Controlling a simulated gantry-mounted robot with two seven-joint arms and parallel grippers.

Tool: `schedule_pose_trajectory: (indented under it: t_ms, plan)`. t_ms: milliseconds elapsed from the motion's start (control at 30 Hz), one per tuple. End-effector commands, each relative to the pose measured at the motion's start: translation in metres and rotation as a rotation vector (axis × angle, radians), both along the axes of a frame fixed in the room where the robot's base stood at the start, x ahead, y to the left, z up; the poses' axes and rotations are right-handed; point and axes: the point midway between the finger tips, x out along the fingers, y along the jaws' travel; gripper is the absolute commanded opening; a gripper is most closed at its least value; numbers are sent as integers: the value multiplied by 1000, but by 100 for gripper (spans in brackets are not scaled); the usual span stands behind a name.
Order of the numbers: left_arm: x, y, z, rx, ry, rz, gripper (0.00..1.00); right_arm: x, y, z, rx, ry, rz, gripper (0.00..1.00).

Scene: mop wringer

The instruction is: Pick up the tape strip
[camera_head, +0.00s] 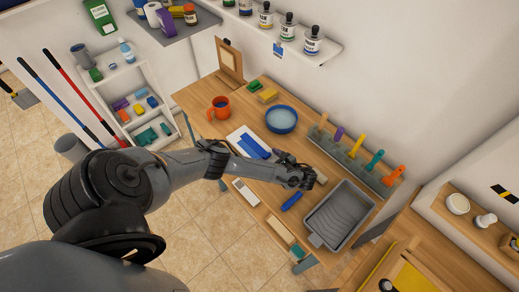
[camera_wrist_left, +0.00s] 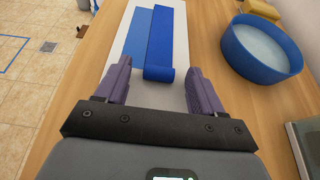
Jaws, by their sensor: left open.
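The tape strip (camera_wrist_left: 160,45) is blue and lies on a white board on the table, its near end thickened or curled. A second, lighter blue strip (camera_wrist_left: 132,48) lies beside it on the left. In the head view the blue tape (camera_head: 254,147) shows behind my left arm, which hides part of the board. My left gripper (camera_head: 281,160) is over the table near the board's right end. In the left wrist view my left gripper (camera_wrist_left: 157,75) is open and empty, its purple fingers on either side of the strip's near end. My right gripper is not in view.
A blue bowl (camera_head: 282,120) stands behind the board and an orange mug (camera_head: 219,107) stands to its left. A grey tray (camera_head: 341,216) and a rack of coloured handles (camera_head: 350,158) are on the right. A blue tool (camera_head: 291,201) lies near the front edge.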

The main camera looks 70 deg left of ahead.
Motion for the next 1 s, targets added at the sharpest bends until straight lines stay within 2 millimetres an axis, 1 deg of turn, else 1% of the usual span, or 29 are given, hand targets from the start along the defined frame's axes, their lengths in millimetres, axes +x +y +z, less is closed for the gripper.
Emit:
schedule_pose_trajectory:
  t_ms: [67,100,467,833,1000]
  plan:
    - [-1,1,-2,0,1,-2,68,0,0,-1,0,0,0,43]
    - [-1,1,-2,0,1,-2,65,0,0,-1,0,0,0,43]
    - [-2,0,-4,-2,2,-3,10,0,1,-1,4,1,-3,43]
    - [-2,-1,-3,-3,1,-5,9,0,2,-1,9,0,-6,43]
    - [-2,0,2,-3,1,-4,9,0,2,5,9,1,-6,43]
